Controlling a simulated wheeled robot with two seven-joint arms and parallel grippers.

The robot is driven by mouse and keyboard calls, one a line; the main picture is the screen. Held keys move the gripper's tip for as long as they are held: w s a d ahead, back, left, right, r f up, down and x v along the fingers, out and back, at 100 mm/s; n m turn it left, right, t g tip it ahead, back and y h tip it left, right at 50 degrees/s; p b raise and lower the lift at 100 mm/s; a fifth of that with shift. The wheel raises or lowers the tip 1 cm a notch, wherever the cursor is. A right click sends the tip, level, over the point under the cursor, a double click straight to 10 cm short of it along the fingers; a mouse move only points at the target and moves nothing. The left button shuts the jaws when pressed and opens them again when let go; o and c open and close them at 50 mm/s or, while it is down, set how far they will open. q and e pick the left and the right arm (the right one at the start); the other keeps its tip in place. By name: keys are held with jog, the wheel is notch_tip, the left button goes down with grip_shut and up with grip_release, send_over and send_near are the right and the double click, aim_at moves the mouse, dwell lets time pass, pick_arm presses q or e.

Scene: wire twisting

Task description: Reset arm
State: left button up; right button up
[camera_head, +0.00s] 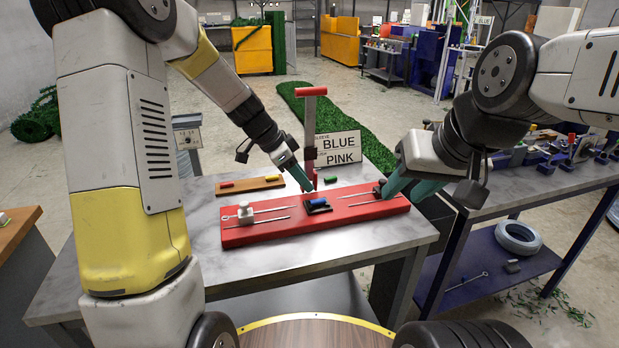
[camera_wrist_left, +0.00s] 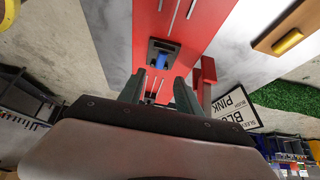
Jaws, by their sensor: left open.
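A red board (camera_head: 285,228) lies on the table. A black holder with a blue sleeve (camera_head: 317,203) sits at its middle; the sleeve also shows in the left wrist view (camera_wrist_left: 163,58). A grey clamp (camera_head: 245,212) stands at the board's left and a dark clamp (camera_head: 380,188) at its right, with thin metal wires at both sides. My left gripper (camera_head: 307,187) is over the board's middle, just behind the blue sleeve. In the left wrist view its fingers (camera_wrist_left: 162,88) are apart and empty. My right gripper (camera_head: 388,190) is beside the right clamp; its jaw gap is hidden.
A red-handled upright post (camera_head: 311,130) and a sign reading BLUE and PINK (camera_head: 338,148) stand behind the board. A green sleeve (camera_head: 331,179) lies nearby. The table's front (camera_head: 330,250) is clear.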

pick_arm(q)
jog(key=s+a+r+n+t+y, duration=0.1)
jog(key=s+a+r+n, duration=0.2)
jog(key=s, duration=0.5)
jog(key=s+a+r+n+t+y, duration=0.1)
jog(key=s+a+r+n, duration=0.2)
jog(key=s+r+n, duration=0.3)
jog(key=s+a+r+n+t+y, duration=0.2)
jog(key=s+a+r+n, duration=0.2)
jog(key=s, duration=0.7)
jog(key=shift+r+n, duration=0.3)
jog(key=shift+n, duration=0.1)
